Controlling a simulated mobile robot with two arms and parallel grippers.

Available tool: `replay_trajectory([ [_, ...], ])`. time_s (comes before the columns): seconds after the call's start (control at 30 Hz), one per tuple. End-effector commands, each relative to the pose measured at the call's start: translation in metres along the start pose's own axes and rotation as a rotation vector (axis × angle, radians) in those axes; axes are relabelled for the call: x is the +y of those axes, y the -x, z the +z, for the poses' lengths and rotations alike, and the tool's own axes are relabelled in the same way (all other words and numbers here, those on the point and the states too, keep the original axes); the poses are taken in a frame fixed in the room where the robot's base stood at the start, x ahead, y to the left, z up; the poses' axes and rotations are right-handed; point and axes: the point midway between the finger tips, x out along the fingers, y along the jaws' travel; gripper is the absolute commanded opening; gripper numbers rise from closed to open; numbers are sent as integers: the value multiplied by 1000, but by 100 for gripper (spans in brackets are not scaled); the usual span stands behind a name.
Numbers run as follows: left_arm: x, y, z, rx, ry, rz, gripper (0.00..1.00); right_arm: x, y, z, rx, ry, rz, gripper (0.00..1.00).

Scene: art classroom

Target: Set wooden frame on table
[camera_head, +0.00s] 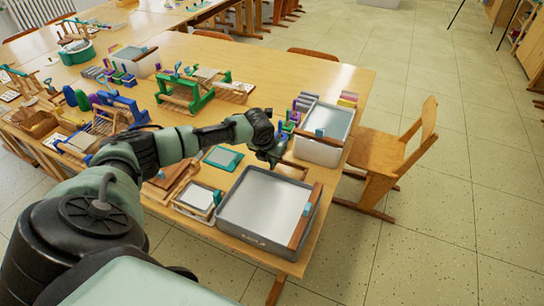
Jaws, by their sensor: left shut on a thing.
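My left arm reaches in from the lower left over the wooden table (262,66). My left gripper (277,160) is low over the table's right part, between a grey tray and a grey bin, and is shut on a brown wooden piece (293,169), which looks like part of the wooden frame. Most of that piece is hidden by the gripper, and I cannot tell whether it touches the table. A small wooden frame with a pale panel (198,195) lies left of the tray. My right gripper is not in view.
The grey tray (228,222) with a wooden bar stands at the near edge. The grey bin (345,122) stands near the right edge. A wooden chair (385,152) is close to the right. A green wooden rack (183,92) and several craft items crowd the left. Open floor lies right.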

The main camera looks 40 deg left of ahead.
Motion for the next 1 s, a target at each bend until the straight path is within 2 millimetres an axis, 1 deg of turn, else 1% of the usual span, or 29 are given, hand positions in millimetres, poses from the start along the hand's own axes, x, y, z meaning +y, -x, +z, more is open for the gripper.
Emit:
replay_trajectory([
  [0.5, 0, -11, -5, -1, 0, 0, 0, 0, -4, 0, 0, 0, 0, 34],
  [1.0, 0, -11, -5, 0, 0, 0, 0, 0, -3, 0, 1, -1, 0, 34],
])
